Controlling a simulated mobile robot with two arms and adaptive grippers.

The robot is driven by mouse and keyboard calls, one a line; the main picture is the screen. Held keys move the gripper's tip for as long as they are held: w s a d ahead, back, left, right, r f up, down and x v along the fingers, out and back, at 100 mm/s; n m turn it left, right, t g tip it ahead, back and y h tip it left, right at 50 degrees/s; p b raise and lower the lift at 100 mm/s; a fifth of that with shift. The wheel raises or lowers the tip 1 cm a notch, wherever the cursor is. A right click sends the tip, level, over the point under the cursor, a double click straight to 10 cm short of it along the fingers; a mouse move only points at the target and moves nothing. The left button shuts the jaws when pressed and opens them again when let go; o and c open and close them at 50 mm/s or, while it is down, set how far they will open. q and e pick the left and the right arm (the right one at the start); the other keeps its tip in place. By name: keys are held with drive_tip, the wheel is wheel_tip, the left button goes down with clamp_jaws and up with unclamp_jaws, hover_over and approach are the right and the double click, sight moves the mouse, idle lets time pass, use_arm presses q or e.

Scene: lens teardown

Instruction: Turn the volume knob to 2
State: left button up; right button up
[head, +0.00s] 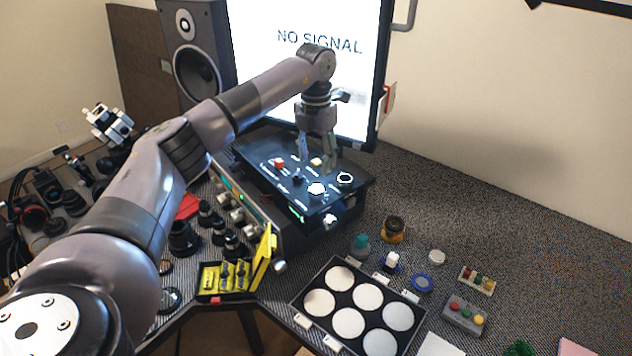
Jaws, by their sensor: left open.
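A black control panel (262,156) lies on the desk in front of the screen. My right gripper is out of view.
The screen (300,75) reading "NO SIGNAL" and a speaker (196,60) stand behind. A panelled instrument (240,205) and a yellow case (225,279) are left of the panel. A tray of white discs (355,272) and small parts lie in front.

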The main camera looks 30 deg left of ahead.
sight(316, 188)
use_arm(q)
wheel_tip(316, 188, down, 9)
drive_tip(key=shift+p, duration=1)
drive_tip(key=shift+c, duration=0.3)
drive_tip(key=c, duration=1.1)
